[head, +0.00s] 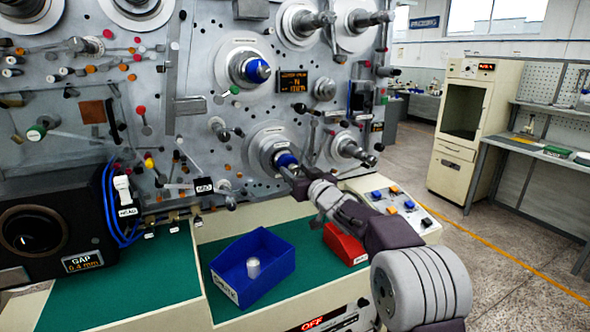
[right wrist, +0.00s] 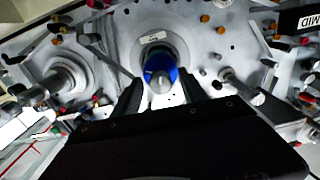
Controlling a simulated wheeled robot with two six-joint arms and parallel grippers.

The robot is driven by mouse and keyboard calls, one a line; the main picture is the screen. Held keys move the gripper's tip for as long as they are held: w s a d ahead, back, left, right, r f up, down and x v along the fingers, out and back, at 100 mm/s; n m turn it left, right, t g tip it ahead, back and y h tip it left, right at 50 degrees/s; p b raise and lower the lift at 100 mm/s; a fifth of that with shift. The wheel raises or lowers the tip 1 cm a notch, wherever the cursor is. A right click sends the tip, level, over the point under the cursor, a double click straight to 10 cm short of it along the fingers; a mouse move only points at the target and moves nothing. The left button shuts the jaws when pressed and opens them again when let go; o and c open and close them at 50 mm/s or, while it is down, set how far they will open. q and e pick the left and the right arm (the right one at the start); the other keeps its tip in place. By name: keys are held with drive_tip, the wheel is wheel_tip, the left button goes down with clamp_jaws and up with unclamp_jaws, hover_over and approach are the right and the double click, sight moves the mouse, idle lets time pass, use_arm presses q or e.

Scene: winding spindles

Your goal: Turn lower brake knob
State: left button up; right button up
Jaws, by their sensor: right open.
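The lower blue brake knob (head: 286,160) sits at the centre of the lower spindle's pale disc (head: 262,140) on the grey machine face. In the right wrist view the blue knob (right wrist: 160,66) shows a round grey tip facing the camera. My right gripper (head: 294,174) is at this knob, coming from the lower right. In the right wrist view its dark fingers (right wrist: 160,88) are spread, one to the left and one to the right just below the knob. I cannot tell whether they touch it. My left gripper is in neither view.
An upper blue knob (head: 257,71) sits above, near an orange-lit display (head: 294,81). Other spindles (head: 350,148) and small guide pins surround the lower knob. Below are a blue bin (head: 238,283), a red bin (head: 343,245) and a button panel (head: 392,205).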

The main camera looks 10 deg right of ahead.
drive_tip(key=shift+w+a, duration=0.1)
drive_tip(key=shift+w, duration=0.3)
clamp_jaws()
